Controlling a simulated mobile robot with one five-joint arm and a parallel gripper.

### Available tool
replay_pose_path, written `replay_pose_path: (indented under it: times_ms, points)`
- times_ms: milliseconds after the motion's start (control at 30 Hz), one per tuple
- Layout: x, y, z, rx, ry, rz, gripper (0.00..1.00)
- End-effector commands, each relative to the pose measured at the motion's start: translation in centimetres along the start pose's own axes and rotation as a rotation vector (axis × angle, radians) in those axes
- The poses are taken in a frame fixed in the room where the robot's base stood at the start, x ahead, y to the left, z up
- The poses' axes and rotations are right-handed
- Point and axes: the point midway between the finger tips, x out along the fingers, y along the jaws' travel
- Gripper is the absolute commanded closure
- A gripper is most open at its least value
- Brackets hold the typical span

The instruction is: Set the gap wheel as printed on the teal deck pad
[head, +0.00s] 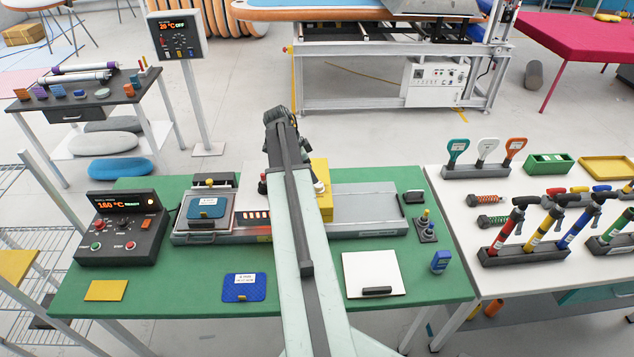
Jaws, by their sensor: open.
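The teal deck pad (203,212) lies on the grey plate of a low machine (186,230) on the green table, left of my arm. Its small white label is too small to read. A yellow block (325,203) stands on the machine just right of my arm, with a pale knob-like part (319,188) at its top. A dark knob (262,184) shows left of the arm. I cannot tell which part is the gap wheel; my arm covers the machine's middle. My gripper (277,116) is at the arm's dark far end, open, its fingers hard to make out.
A control box (122,228) reading 160 °C stands at left. A blue pad (244,287), a yellow sheet (106,291) and a white board (373,274) lie along the table's front.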

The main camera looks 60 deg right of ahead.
Motion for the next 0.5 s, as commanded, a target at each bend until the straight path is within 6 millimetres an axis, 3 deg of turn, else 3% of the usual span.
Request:
replay_pose_path:
  times_ms: [33, 300, 500]
  points:
    - [1.5, 0.0, 0.3, 0.0, 0.0, 0.0, 0.45]
    - [6.1, 0.0, 0.3, 0.0, -0.001, 0.0, 0.45]
    - [6.5, 0.0, 0.1, -0.002, -0.001, -0.001, 0.45]
